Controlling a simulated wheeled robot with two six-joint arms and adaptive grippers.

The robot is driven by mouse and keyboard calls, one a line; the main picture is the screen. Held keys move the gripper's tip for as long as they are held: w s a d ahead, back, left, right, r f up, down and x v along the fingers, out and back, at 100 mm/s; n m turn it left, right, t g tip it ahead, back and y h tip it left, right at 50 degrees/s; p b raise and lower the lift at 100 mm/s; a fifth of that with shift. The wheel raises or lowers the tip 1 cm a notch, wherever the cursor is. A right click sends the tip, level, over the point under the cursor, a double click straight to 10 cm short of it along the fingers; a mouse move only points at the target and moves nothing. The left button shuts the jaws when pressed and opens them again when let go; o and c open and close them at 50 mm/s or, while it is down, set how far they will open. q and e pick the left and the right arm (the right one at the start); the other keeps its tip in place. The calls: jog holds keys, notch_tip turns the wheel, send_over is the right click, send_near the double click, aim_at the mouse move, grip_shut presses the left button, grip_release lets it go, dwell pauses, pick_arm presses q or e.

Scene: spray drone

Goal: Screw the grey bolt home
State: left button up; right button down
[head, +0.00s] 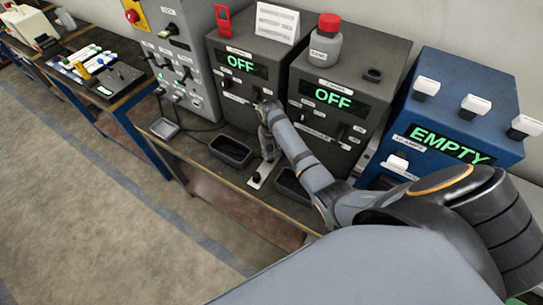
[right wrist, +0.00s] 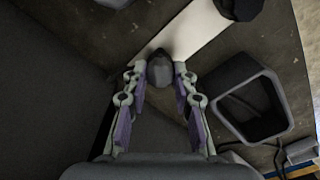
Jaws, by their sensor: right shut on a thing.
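A grey bolt (right wrist: 160,70) with a rounded head sits between my right gripper's (right wrist: 160,82) fingertips in the right wrist view. The fingers are shut on it from both sides. It stands at one end of a white plate (right wrist: 196,32); its lower part and thread are hidden. In the head view my right gripper (head: 268,153) points down at the white plate (head: 266,170) on the bench, between two dark bins, and the bolt is too small to make out. A black knob-like piece (head: 256,178) is at the plate's near end. My left gripper is in neither view.
An open dark bin (head: 231,151) lies left of the plate, another (head: 291,186) right of it. Two dark grey cabinets reading OFF (head: 240,64) stand behind, with a red-capped bottle (head: 326,42) on one. A blue cabinet (head: 448,113) reads EMPTY.

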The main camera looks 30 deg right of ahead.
jog(key=shift+r+m+p, duration=0.2)
jog(key=shift+m+p, duration=0.4)
jog(key=m+p, duration=0.3)
jog(key=m, duration=0.1)
jog(key=shift+m, duration=0.4)
jog(key=m+p, duration=0.2)
jog(key=m, duration=0.2)
jog(key=shift+f, duration=0.1)
jog(key=m+p, duration=0.1)
jog(key=m, duration=0.2)
jog(key=shift+m, duration=0.3)
jog(key=shift+f+m, duration=0.2)
jog(key=shift+m, duration=0.4)
jog(key=shift+p, duration=0.3)
